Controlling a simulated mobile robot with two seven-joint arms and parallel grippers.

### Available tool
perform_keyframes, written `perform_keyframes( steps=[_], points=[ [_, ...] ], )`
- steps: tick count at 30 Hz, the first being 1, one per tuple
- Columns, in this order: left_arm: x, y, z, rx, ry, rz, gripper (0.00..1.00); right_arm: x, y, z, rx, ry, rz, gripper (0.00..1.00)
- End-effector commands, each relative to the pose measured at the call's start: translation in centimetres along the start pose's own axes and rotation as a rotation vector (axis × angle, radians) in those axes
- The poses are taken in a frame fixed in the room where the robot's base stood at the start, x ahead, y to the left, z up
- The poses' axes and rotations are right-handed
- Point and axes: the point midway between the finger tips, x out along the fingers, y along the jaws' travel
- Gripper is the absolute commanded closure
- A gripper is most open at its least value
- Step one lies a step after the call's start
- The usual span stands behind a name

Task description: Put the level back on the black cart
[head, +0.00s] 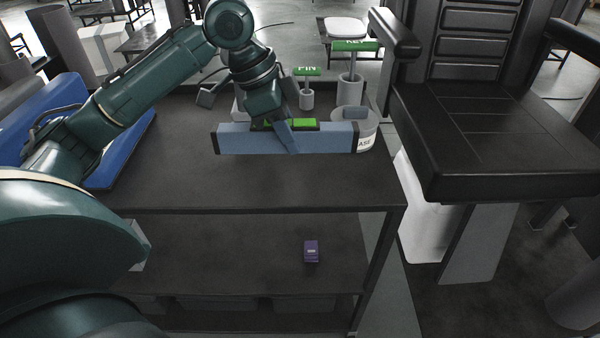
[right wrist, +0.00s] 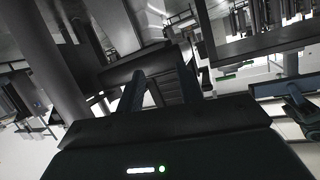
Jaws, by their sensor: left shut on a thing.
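The level, a long blue-grey bar (head: 245,140) with black ends and a green strip on top, lies crosswise over the rear half of the black cart's top (head: 240,190) in the head view. My left gripper (head: 286,134) is shut on its middle from above. The bar looks about horizontal. I cannot tell whether it touches the cart top or hangs just above it. My right gripper (right wrist: 161,82) shows only in the right wrist view, its two fingers apart with nothing visible between them.
Behind the level stand a grey can (head: 367,128) lettered "ASE", a green-handled "PIN" tool (head: 307,72) and a "KEY" tool (head: 354,46). A blue case (head: 125,150) is at left. A black chair (head: 500,130) stands right. The cart's front top is clear.

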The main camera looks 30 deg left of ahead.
Motion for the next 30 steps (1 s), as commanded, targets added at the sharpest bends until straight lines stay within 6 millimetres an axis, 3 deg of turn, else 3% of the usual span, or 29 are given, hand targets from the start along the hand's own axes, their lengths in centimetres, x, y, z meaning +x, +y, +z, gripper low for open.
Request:
perform_keyframes(
  steps=[6,21,30],
  points=[
    [4.0,0.1,1.7,-0.002,-0.004,0.003,1.00,-0.3,0.3,0.2,-0.011,0.032,0.008,0.64],
    [9.0,0.1,3.8,-0.001,-0.003,0.001,1.00,-0.7,0.6,0.1,-0.035,0.070,0.016,0.64],
    [9.1,0.0,3.8,0.000,-0.001,-0.001,1.00,-0.8,0.6,-0.3,-0.037,0.074,0.016,0.64]
  ],
)
